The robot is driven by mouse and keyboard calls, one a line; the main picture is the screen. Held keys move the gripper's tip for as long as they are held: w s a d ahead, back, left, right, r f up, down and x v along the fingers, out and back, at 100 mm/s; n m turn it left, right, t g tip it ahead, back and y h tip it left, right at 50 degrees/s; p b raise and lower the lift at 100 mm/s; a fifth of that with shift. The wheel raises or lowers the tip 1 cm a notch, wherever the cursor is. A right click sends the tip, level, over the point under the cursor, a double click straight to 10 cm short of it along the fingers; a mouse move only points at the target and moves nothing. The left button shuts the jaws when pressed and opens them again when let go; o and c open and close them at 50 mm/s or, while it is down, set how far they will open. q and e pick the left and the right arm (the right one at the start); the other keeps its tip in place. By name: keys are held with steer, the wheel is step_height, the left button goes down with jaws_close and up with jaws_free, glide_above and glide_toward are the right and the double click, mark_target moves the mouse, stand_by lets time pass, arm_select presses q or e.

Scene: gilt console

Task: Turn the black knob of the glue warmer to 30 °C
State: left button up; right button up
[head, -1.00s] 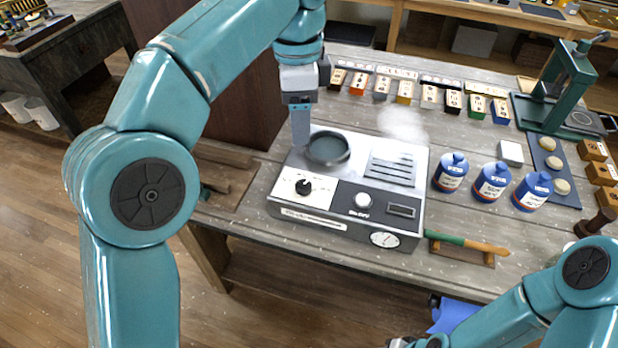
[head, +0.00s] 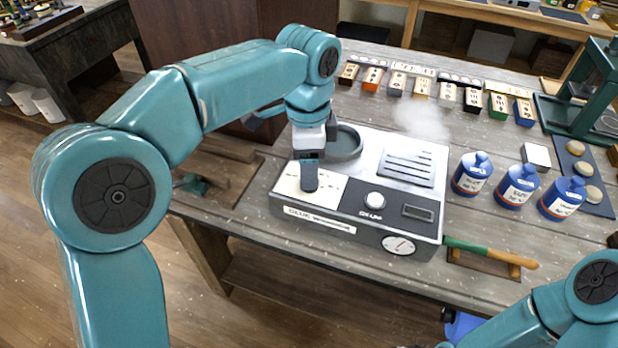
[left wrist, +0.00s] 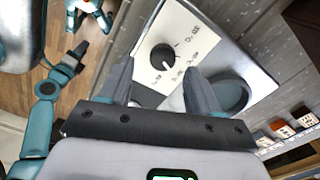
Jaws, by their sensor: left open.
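The glue warmer (head: 350,226) is a white and dark grey box on the bench, with a round pot (head: 346,143) at its back left. My left gripper (head: 310,186) points down over the pale dial plate at the warmer's front left and hides the black knob in the head view. In the left wrist view, the black knob (left wrist: 163,57) shows between the two spread fingers of my left gripper (left wrist: 160,72), with a gap on each side. A white mark is on the knob, and the printing around it is too small to read surely. My right gripper is not clearly visible.
Steam rises behind the warmer. Blue bottles (head: 516,186) stand to its right, and a green-and-orange handled tool (head: 490,252) lies by its front right corner. Several small boxes (head: 420,88) line the back. A green press (head: 590,90) stands at the back right.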

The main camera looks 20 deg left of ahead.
arm_select(q)
steer(key=f, duration=0.2)
steer(key=w+f, duration=0.1)
steer(key=f, duration=0.1)
steer(key=shift+d, duration=0.1)
steer(key=shift+s+r, duration=0.15)
steer(key=shift+s, duration=0.35)
steer(key=shift+w, duration=0.3)
steer(key=c, duration=1)
steer(key=shift+c, duration=0.2)
